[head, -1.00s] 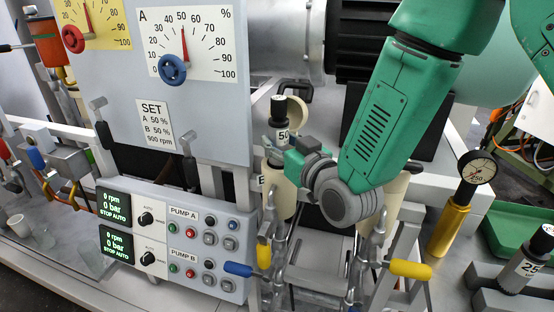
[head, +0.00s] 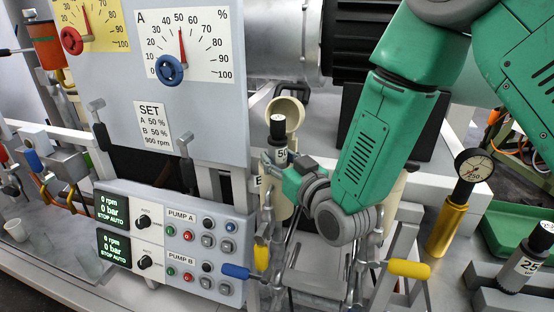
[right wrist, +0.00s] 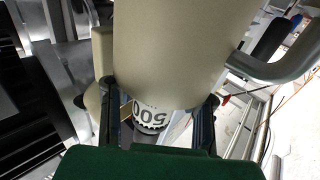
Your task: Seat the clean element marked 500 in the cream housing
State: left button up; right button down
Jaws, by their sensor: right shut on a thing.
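The element marked 500 (head: 279,154) is upright, with a black knob on top and a white label, of which "50" shows in the head view. My right gripper (head: 268,165) is shut on it, just above the cream housing (head: 276,200). In the right wrist view the label (right wrist: 150,119) shows upside down between the fingers (right wrist: 160,125), and the cream housing (right wrist: 175,50) fills the top middle. The element's lower end is hidden, so I cannot tell how deep it sits. The open round cream lid (head: 285,106) stands behind it. My left gripper is not in view.
Handles with blue (head: 237,270) and yellow (head: 410,269) grips stand in front. A pump panel (head: 180,240) is at the left. A yellow-bodied gauge (head: 450,225) and another element marked "25" (head: 525,262) in a grey rack are at the right.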

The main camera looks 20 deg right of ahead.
jog(key=c, duration=1.1)
grip_release()
jog(key=shift+s+f, duration=0.25)
jog(key=shift+f, duration=0.5)
jog(key=shift+r+p, duration=0.5)
jog(key=shift+s+d, duration=0.1)
jog(key=shift+s, duration=0.15)
jog(key=v, duration=0.7)
jog(key=p+v, duration=0.1)
jog(key=v, duration=0.3)
jog(key=shift+d+r, duration=0.15)
jog(key=shift+r, duration=0.25)
